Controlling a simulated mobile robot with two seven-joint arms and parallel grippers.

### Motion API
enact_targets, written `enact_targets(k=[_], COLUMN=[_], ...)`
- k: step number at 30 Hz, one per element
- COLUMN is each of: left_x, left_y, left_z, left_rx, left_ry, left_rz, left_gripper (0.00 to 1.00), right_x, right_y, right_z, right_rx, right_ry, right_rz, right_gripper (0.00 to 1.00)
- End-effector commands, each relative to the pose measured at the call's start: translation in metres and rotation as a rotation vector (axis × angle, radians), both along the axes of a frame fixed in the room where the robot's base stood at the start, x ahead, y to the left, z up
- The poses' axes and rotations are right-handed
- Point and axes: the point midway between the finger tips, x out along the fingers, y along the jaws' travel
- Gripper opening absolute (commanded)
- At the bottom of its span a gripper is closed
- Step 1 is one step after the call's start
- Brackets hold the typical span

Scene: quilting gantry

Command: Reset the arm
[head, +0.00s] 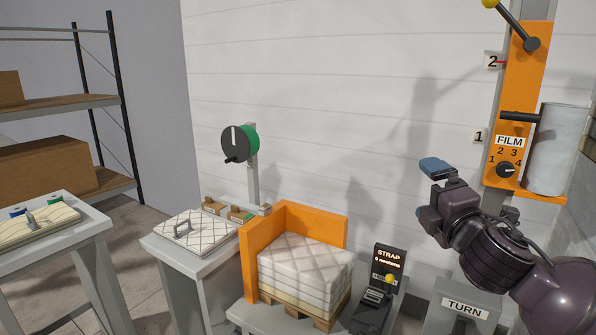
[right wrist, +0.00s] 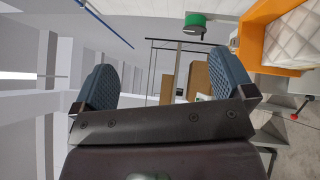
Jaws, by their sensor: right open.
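A dark lever arm with a yellow ball end (head: 515,22) sits at the top of the orange film post (head: 537,60). It is tilted, with its ball up and to the left of its pivot. A second, dark horizontal bar (head: 519,116) sticks out lower on the post. My right gripper (head: 430,190) is left of the post and below these levers, apart from them. Its blue-padded jaws are open and empty; they also show in the right wrist view (right wrist: 152,85). My left gripper is not in view.
A wrapped quilt stack (head: 304,268) sits on a pallet against an orange corner guard (head: 318,222). A strap unit with a yellow-knobbed lever (head: 389,280) stands beside it. A film roll (head: 556,150), TURN box (head: 465,308), green-rimmed wheel (head: 240,144) and shelves (head: 82,103) also show.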

Motion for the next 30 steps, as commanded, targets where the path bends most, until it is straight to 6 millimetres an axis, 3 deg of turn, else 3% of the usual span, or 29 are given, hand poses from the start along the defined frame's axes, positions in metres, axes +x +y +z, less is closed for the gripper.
enact_targets(k=[1,3,8,14,23,30], left_x=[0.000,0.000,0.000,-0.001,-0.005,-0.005], left_y=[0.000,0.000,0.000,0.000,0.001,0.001], left_z=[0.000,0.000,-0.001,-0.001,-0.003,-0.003], left_rx=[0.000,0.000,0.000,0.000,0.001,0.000], left_ry=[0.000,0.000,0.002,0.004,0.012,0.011], left_rz=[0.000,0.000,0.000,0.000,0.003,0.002], left_gripper=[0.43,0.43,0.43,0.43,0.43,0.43], right_x=[0.001,0.000,-0.012,-0.040,-0.115,-0.204], right_y=[0.003,0.007,0.008,0.000,-0.023,-0.039], right_z=[-0.028,-0.059,-0.128,-0.212,-0.336,-0.423], right_rx=[0.125,0.292,0.640,1.008,1.382,1.551], right_ry=[0.062,0.135,0.281,0.417,0.534,0.606], right_rz=[0.047,0.101,0.164,0.146,-0.046,-0.302], right_gripper=[1.00,1.00,1.00,1.00,1.00,1.00])
